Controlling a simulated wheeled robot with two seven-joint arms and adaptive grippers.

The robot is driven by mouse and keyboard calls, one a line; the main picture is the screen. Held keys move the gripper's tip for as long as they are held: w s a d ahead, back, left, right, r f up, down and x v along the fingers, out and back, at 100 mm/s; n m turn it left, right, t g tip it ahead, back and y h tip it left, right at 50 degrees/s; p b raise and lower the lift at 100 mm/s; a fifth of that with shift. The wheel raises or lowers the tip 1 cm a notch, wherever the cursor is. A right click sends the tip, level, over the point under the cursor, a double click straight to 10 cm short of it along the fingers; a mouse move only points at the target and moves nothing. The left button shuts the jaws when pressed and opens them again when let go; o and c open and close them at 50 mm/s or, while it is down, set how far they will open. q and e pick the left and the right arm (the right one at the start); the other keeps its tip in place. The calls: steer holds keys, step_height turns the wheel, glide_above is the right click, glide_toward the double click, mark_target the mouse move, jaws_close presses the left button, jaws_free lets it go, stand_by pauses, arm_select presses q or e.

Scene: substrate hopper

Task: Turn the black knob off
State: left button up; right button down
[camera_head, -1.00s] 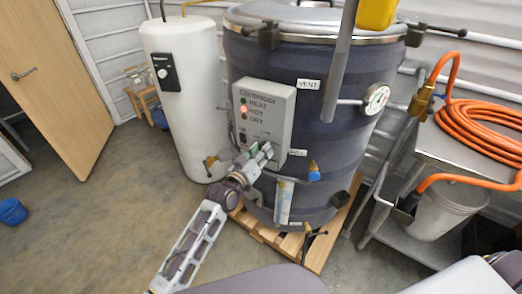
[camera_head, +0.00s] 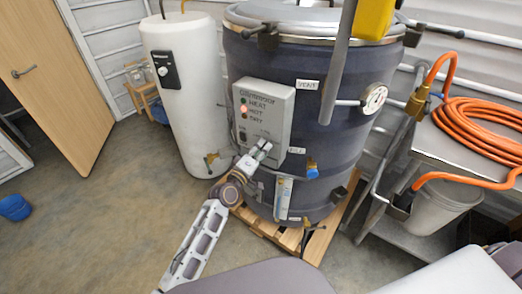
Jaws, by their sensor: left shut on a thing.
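A grey control box (camera_head: 263,116) with indicator lights is mounted on the front of the large dark hopper tank (camera_head: 325,110). One light beside the middle label glows red-orange. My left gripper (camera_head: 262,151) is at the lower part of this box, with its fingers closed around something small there. The black knob is not clearly visible; the fingers cover that spot. A small black switch (camera_head: 242,135) shows at the box's lower left. My right gripper is not in view.
A white cylindrical tank (camera_head: 185,90) stands left of the hopper. A metal cart (camera_head: 440,140) with a coiled orange hose (camera_head: 485,122) and a grey bin (camera_head: 437,212) is at the right. Blue-handled valve (camera_head: 312,171) juts out right of my gripper.

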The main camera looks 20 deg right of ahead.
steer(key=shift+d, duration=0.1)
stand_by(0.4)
arm_select(q)
steer(key=o, duration=1)
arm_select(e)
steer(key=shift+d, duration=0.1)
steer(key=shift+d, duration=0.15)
arm_select(q)
steer(key=shift+a, duration=0.1)
steer(key=v, duration=1.2)
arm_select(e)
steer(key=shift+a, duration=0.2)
